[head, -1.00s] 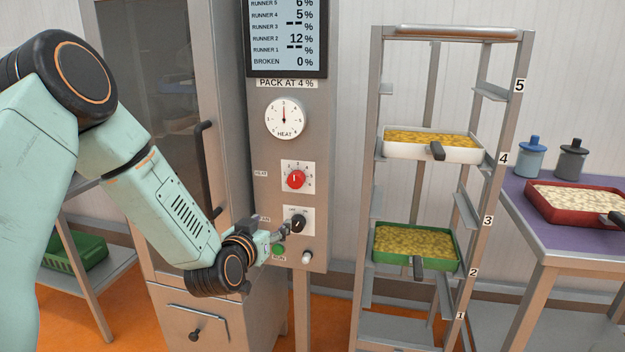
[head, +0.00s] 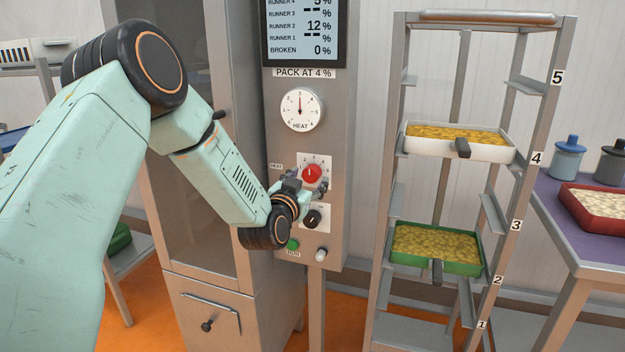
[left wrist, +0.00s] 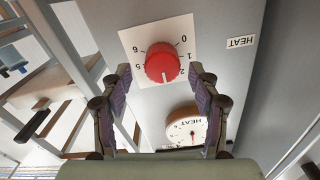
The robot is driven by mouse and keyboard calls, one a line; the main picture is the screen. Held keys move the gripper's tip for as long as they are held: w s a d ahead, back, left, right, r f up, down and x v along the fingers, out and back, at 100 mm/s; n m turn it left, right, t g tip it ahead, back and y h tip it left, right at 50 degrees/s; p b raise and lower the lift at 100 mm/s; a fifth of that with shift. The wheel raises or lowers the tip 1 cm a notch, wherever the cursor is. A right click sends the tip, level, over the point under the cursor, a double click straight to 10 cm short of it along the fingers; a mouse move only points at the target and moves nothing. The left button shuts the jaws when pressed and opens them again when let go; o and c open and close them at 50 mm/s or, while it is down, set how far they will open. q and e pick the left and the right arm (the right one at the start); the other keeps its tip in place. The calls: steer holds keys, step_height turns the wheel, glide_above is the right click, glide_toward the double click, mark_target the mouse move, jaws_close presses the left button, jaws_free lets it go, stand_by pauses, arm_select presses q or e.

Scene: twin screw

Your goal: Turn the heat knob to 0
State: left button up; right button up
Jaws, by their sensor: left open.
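The red heat knob (head: 312,173) sits on a white numbered plate on the grey control panel. In the left wrist view the red knob (left wrist: 162,62) shows its white mark pointing down, away from the 0, between the 2 and the 5. My left gripper (head: 306,183) is in front of the knob, and in the left wrist view its open fingers (left wrist: 160,74) stand on either side of it, with gaps visible. The heat gauge (head: 301,109) above has its needle pointing up, near 3. My right gripper is not in view.
Below the heat knob are a black knob (head: 312,218), a green button (head: 293,244) and a small white knob (head: 321,255). A display (head: 303,30) is above. A rack (head: 396,180) with a white tray (head: 510,155) and a green tray (head: 478,272) stands to the right.

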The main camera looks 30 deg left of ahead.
arm_select(q)
steer(key=shift+w+a+f, duration=0.2)
steer(key=shift+w+a, duration=0.1)
steer(key=shift+w, duration=0.25)
steer(key=shift+w+a+r, duration=0.1)
steer(key=shift+w+a, duration=0.2)
steer(key=shift+w+d+r, duration=0.1)
steer(key=shift+d, duration=0.25)
steer(key=shift+a, duration=0.3)
steer(key=c, duration=0.4)
steer(key=shift+d, duration=0.2)
steer(key=c, duration=0.5)
steer(key=shift+c, duration=1.4)
